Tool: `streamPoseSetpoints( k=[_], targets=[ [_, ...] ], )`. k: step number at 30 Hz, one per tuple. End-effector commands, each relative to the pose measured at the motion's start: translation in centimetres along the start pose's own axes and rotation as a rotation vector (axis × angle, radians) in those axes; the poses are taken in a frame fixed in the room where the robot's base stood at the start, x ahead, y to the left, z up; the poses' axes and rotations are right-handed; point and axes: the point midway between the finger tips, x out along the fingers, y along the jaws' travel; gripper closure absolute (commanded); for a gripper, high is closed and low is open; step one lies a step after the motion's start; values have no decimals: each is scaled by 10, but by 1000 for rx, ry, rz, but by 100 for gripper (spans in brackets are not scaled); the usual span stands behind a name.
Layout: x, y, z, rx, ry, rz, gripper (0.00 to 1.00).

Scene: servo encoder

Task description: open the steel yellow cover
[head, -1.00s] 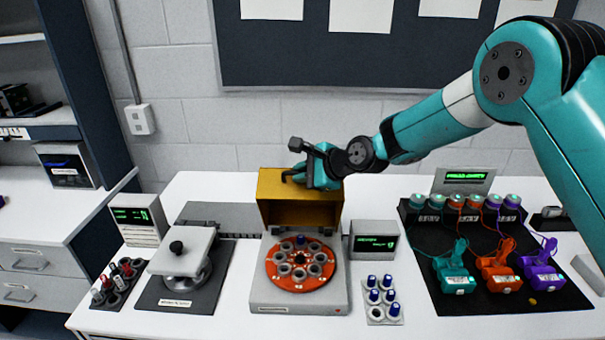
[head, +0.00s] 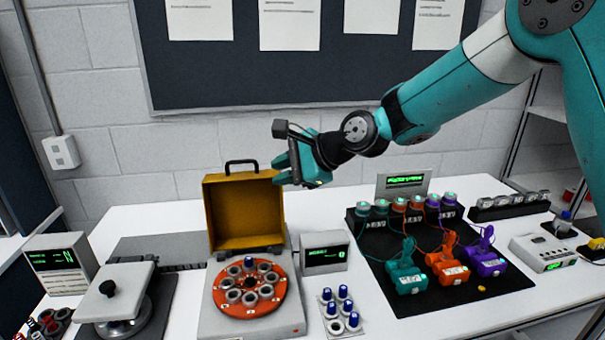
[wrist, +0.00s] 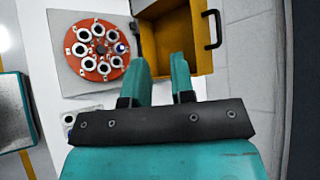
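The yellow cover (head: 246,212) stands raised at the back of the grey centrifuge-like base (head: 240,326). Its black handle (head: 241,165) is on top; it also shows in the wrist view (wrist: 211,29). The orange rotor (head: 236,305) with its ring of holders lies uncovered in front, with one blue-capped tube in it. My gripper (head: 279,170) is just right of the cover's upper edge, apart from the handle. In the wrist view my gripper (wrist: 167,72) has its two teal fingers apart with nothing between them.
A small display box (head: 325,253) stands right of the base, with a rack of blue-capped tubes (head: 341,310) in front. A lidded device (head: 116,290) is at left. A black mat (head: 470,297) with coloured clamps lies at right. A wall stands behind.

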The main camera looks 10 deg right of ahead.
Motion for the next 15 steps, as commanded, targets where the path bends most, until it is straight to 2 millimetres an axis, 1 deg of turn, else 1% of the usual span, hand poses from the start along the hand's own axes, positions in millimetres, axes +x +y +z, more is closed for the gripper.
streamPoseSetpoints(
  k=[1,3,6,10,15],
  targets=[
    [-10,0,-2,0,3,-5,77],
    [-24,1,-2,0,2,-4,77],
    [-38,0,-2,0,2,-3,77],
    [-48,0,0,0,0,-1,77],
    [-51,0,0,0,0,0,77]
  ],
)
